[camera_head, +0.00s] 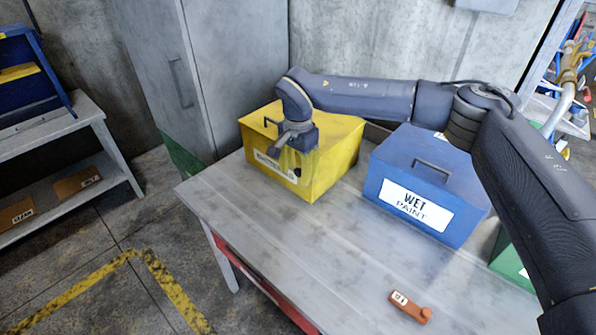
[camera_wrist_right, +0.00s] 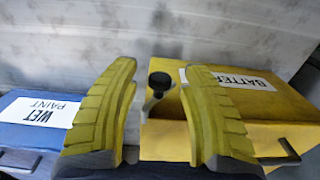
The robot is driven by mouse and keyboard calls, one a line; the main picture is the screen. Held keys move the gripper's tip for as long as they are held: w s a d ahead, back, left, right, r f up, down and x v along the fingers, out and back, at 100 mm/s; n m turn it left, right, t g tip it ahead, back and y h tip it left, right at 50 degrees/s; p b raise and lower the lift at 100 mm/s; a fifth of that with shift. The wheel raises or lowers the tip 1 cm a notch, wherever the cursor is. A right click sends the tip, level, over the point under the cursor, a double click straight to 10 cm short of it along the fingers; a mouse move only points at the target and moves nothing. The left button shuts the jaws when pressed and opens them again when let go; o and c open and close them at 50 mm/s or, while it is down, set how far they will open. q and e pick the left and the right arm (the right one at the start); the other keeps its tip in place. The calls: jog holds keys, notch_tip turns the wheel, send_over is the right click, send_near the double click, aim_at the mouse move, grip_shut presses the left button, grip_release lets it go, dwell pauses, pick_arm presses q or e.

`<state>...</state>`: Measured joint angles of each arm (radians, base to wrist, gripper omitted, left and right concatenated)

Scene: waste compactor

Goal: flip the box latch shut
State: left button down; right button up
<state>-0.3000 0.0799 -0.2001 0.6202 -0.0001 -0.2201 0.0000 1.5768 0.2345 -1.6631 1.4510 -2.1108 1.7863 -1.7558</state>
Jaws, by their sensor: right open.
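The yellow box (camera_head: 335,140), with a white label on its front and a dark lid handle, stands at the back of the table. It also shows in the right wrist view (camera_wrist_right: 260,105). The latch, a black round knob with a grey lever (camera_wrist_right: 157,84), is at the box's edge beside the label. My right gripper (camera_head: 301,165) is in front of the box, pointing down. Its yellow fingers (camera_wrist_right: 160,70) are open, with the latch between them in the picture. Whether they touch it I cannot tell. My left gripper is not in view.
A blue box (camera_head: 412,165) labelled "WET PAINT" stands right of the yellow box. The table's (camera_head: 270,235) front left is clear. A grey cabinet (camera_head: 235,60) stands behind. Part of a green box (camera_head: 508,262) shows at right.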

jog(key=shift+f, duration=0.1)
grip_shut()
dwell(0.4)
